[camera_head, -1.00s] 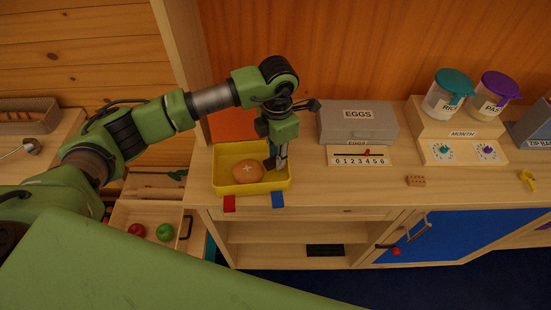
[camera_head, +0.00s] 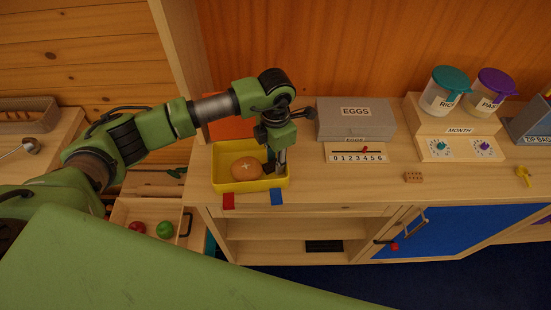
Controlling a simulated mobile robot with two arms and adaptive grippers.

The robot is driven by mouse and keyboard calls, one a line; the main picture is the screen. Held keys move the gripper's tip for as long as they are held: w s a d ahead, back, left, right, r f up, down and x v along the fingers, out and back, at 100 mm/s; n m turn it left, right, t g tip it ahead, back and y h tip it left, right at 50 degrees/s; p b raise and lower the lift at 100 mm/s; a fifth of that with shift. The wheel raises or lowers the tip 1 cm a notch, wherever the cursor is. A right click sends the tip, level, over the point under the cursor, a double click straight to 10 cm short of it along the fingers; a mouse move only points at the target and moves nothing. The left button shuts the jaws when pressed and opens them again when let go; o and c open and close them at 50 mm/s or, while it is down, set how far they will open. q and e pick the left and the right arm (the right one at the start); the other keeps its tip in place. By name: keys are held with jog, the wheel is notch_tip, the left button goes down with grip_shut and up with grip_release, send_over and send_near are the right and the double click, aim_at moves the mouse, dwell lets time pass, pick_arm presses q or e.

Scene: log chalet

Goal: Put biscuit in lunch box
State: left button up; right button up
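The yellow lunch box (camera_head: 251,188) stands open on the counter, with a red and a blue latch at its front. A round brown bun with a pale cross (camera_head: 246,168) lies inside it. My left gripper (camera_head: 276,167) points down into the right part of the lunch box, beside the bun. Its fingers are small and dark, so I cannot tell whether they are open or hold something. A small brown dotted block, which looks like a biscuit (camera_head: 413,177), lies on the counter far to the right. My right gripper is not in view.
Behind the counter's middle stand a grey egg box (camera_head: 355,118) and a number slider (camera_head: 356,153). Jars on a wooden stand (camera_head: 460,145) are at the right. A drawer at lower left holds a red and a green apple (camera_head: 165,230). The counter's front middle is clear.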

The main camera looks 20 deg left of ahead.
pick_arm(q)
jog(key=shift+r, duration=0.4)
notch_tip(320, 180, up, 12)
jog(key=b, duration=0.4)
jog(key=shift+f+b, duration=0.25)
jog(key=shift+b, duration=0.05)
